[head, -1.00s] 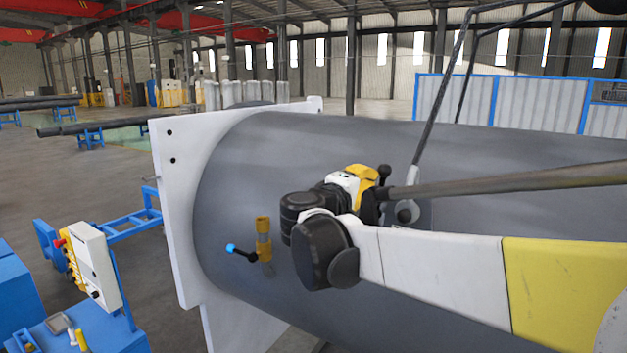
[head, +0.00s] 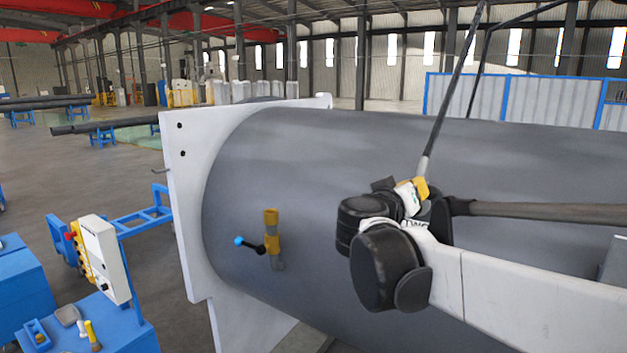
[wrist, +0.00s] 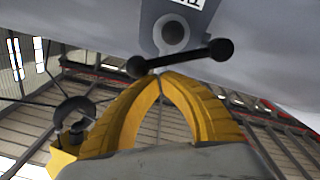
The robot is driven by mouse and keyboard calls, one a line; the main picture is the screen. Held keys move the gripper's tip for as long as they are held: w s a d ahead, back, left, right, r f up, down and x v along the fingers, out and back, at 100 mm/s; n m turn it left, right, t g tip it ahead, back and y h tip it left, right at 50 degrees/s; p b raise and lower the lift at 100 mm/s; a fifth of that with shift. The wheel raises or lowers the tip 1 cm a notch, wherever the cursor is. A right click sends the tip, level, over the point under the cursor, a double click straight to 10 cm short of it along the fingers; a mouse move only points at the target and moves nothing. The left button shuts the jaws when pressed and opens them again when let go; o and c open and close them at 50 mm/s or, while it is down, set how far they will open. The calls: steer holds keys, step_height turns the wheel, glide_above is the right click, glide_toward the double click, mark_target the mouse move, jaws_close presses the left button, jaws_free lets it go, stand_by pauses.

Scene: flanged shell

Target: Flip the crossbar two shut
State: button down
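The crossbar (wrist: 180,59) is a black bar with a ball at each end. My gripper (wrist: 160,75) has yellow fingers whose tips meet in an arch just below the bar. I see nothing held between them, and cannot tell whether the tips touch the bar. In the head view my gripper (head: 421,188) is a small yellow patch beyond my wrist, in front of the big grey shell. I cannot make out the crossbar there, behind my arm.
The grey cylindrical shell (head: 300,150) with its white square flange (head: 186,200) fills the middle. A brass valve (head: 271,235) with a black, blue-tipped lever sits on its side. A blue bench with a control box (head: 103,258) stands at left.

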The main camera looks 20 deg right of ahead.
steer(key=f+m, duration=0.1)
steer(key=s+d+f+m+b, duration=0.1)
steer(key=f+m+b, duration=0.1)
steer(key=m, duration=0.1)
steer(key=shift+s+d+f, duration=0.2)
steer(key=shift+s+f, duration=0.15)
steer(key=shift+s, duration=0.05)
steer(key=shift+f, duration=0.1)
stand_by(0.4)
